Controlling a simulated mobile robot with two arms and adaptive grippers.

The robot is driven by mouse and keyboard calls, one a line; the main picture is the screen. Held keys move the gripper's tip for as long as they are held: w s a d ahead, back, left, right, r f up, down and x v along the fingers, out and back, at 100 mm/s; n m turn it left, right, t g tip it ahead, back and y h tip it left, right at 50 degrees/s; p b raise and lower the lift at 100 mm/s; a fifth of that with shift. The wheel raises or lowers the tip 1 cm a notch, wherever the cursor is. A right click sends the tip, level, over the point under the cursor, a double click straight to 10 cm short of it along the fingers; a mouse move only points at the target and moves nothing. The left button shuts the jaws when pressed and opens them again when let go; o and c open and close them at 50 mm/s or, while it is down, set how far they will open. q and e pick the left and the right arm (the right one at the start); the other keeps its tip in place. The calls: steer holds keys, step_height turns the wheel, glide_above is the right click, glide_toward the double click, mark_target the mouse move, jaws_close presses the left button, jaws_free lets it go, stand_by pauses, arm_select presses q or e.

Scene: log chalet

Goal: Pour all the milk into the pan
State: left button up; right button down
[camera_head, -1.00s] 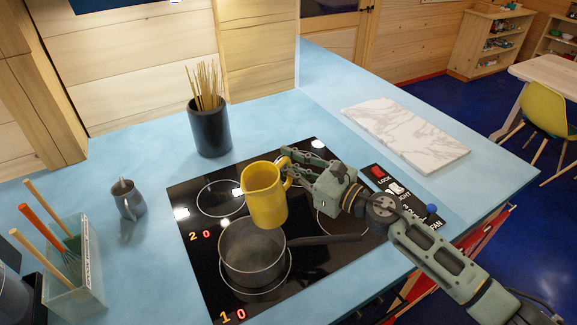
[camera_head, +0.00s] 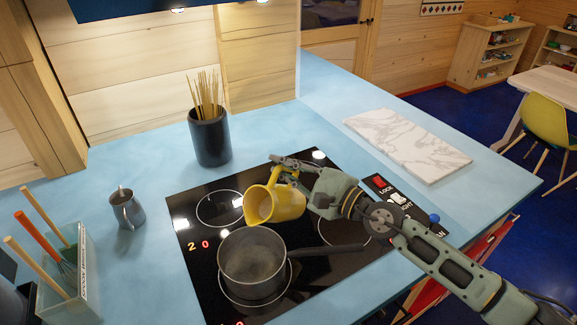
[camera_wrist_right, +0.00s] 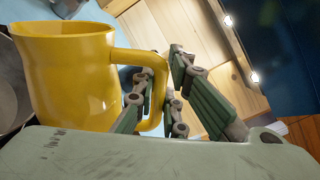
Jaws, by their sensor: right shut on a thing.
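My right gripper (camera_head: 299,174) is shut on the handle of a yellow jug (camera_head: 282,203). The jug is tilted, with its mouth leaning left and toward the camera, above the back rim of a dark pan (camera_head: 228,258). The right wrist view shows the jug (camera_wrist_right: 75,80) and its handle between the fingers (camera_wrist_right: 160,100). The inside of the jug looks yellow; I cannot make out milk in it or a falling stream. The pan stands on the black hob, its handle pointing right, and its inside looks dark grey. My left gripper is not in view.
The black hob (camera_head: 190,225) is set in a blue counter (camera_head: 290,125). A dark pot of sticks (camera_head: 211,140), a small metal pitcher (camera_head: 128,210) and a clear utensil box (camera_head: 65,285) stand behind and left. A marble board (camera_head: 408,145) lies at the right.

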mark_target(278, 198)
steer(key=shift+s+a+f+n+p, duration=0.2)
steer(key=shift+s+a+n, duration=0.15)
steer(key=shift+s+n, duration=0.35)
steer(key=shift+s+a+f+n+p, duration=0.1)
steer(key=shift+s+a+n+p, duration=0.2)
steer(key=shift+n, duration=0.7)
steer(key=shift+s+a+f+n+p, duration=0.2)
steer(key=shift+s+a+f+n, duration=0.35)
steer(key=shift+s+n, duration=0.25)
steer(key=shift+s+a+f+n+p, duration=0.2)
steer(key=shift+s+a+f+n, duration=0.25)
steer(key=shift+s+f+n, duration=0.35)
steer(key=shift+r+p, duration=0.3)
steer(key=shift+r, duration=0.05)
steer(key=shift+s+a+r+n+p, duration=0.2)
steer(key=shift+s+a+n+p, duration=0.35)
steer(key=shift+n+p, duration=0.3)
steer(key=shift+s, duration=0.1)
